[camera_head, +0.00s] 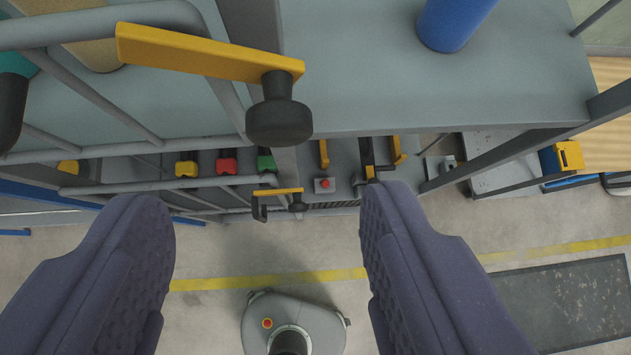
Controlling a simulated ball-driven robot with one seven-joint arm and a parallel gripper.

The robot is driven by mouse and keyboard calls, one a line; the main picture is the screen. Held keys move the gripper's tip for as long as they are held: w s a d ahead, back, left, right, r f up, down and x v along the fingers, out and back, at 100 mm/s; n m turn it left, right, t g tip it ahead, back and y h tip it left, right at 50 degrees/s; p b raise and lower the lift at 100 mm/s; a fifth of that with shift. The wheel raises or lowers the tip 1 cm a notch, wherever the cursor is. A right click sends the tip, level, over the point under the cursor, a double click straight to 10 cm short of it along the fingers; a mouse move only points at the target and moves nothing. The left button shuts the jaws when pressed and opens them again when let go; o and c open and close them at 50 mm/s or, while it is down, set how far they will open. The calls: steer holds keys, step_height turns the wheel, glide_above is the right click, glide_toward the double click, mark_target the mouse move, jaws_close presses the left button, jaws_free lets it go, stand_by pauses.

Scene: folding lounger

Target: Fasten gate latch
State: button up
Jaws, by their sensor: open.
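A yellow latch bar (200,54) with a black knob (279,122) at its right end lies at the top, across the grey tubular gate (90,22) and a grey post (252,30). A second, smaller-looking yellow latch bar (278,191) with a black knob shows further down, between my fingers in the picture. My gripper (268,198) is open and empty, its two purple ridged fingers wide apart at the bottom left and bottom right. The upper latch is above the fingertips in the picture, touching neither. I cannot tell whether either latch is seated in a catch.
Grey shelves carry a blue cylinder (452,24) at the top right. Yellow, red and green small items (227,164) and a red button box (324,184) sit lower down. A yellow case (562,156) is at the right. Open floor with a yellow line (270,279) lies below.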

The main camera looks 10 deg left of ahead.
mark_target(282, 136)
steer(key=x, duration=0.8)
steer(key=shift+d+f, duration=0.15)
steer(key=shift+f, duration=0.05)
steer(key=shift+s, duration=0.1)
jaws_close()
